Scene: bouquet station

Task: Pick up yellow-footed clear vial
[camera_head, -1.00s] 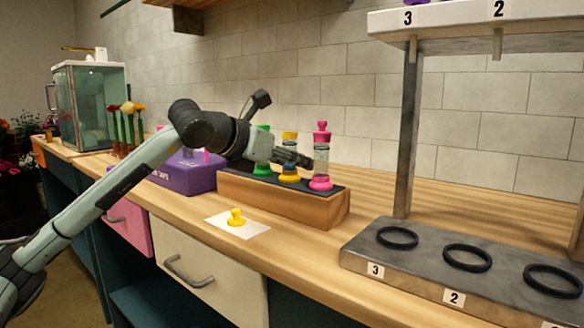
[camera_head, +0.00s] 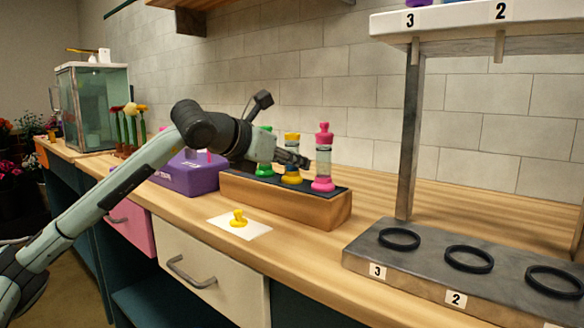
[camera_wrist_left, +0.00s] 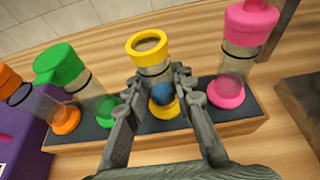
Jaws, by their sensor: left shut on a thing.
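The yellow-footed clear vial (camera_wrist_left: 153,68) has a yellow collar, open at the top, a clear body and a yellow foot. Something blue shows low in it. It stands upright in the wooden rack (camera_head: 310,208), between the green and pink vials. In the head view its collar (camera_head: 292,137) and foot (camera_head: 291,178) show; the arm hides part of its body. My left gripper (camera_wrist_left: 155,78) is shut on the vial, one finger on each side of the clear body below the collar. It also shows in the head view (camera_head: 298,160). My right gripper is not in view.
A pink-stoppered vial (camera_head: 323,158) stands close on the right; green (camera_wrist_left: 62,68) and orange (camera_wrist_left: 64,120) vials stand on the left. A yellow stopper (camera_head: 238,218) lies on a white card in front. A purple box (camera_head: 180,178) is left; a ringed stand (camera_head: 430,260) is right.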

